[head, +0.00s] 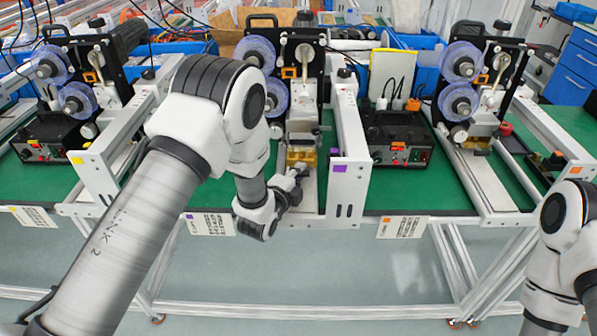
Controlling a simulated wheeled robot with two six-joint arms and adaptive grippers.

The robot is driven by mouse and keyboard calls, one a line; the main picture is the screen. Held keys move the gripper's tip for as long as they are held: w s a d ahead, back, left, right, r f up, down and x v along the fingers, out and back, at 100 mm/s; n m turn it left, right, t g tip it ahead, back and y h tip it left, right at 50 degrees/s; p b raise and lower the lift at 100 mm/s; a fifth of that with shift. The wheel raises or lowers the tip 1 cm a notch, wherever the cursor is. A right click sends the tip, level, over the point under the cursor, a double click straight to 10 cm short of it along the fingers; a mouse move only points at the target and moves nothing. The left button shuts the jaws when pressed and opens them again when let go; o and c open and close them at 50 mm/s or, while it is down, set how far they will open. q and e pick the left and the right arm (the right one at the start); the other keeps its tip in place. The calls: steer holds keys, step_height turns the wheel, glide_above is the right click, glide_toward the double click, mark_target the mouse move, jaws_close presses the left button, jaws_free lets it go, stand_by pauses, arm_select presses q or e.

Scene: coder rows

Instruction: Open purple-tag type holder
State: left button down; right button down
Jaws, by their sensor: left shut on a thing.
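The purple-tag coder (312,75) stands in the middle of the green bench, with purple tags (340,168) on its white side frame. Its brass-coloured type holder (302,156) sits low at the front of the machine, below the reels. My left arm reaches in from the left, and my left gripper (297,176) is at the front of this type holder, shut on it. The fingertips are small and partly hidden, so the exact grip point is unclear. My right arm shows at the right edge, away from the bench; its gripper is out of view.
A yellow-tag coder (88,70) stands at the left and an orange-tag coder (482,75) at the right. A black control box (398,140) is right of the middle coder. White side frames rise close beside my left gripper. The floor in front is clear.

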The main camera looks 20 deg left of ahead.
arm_select(q)
steer(key=c, duration=1.4)
jaws_free()
steer(key=v, duration=1.2)
steer(key=shift+d, duration=0.1)
steer(key=shift+s+f, duration=0.1)
